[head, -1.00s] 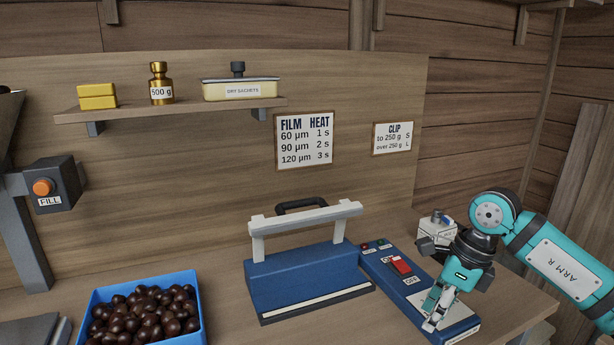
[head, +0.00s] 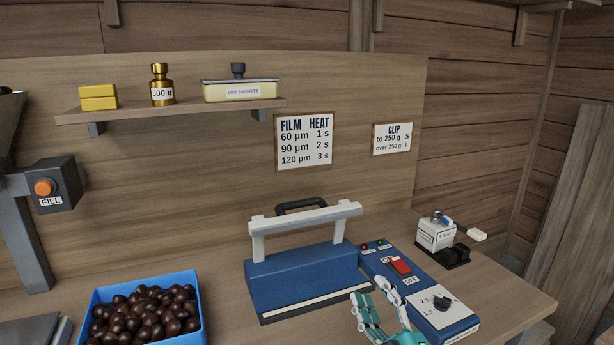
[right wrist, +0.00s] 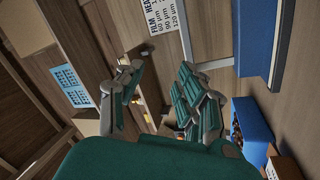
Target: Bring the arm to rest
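My right gripper (head: 373,292) is low in the head view, in front of the blue control box (head: 457,325) and just right of the blue sealer (head: 300,277). Its two fingers point up in the picture and stand apart with nothing between them. In the right wrist view the fingers (right wrist: 159,72) are also spread and empty. Most of the right arm is below the head picture's edge. My left gripper is in neither view.
The control box has a red switch (head: 401,266) and a black dial (head: 441,303). A clip dispenser (head: 436,233) stands behind it. A blue crate of chestnuts (head: 90,310) is at lower left.

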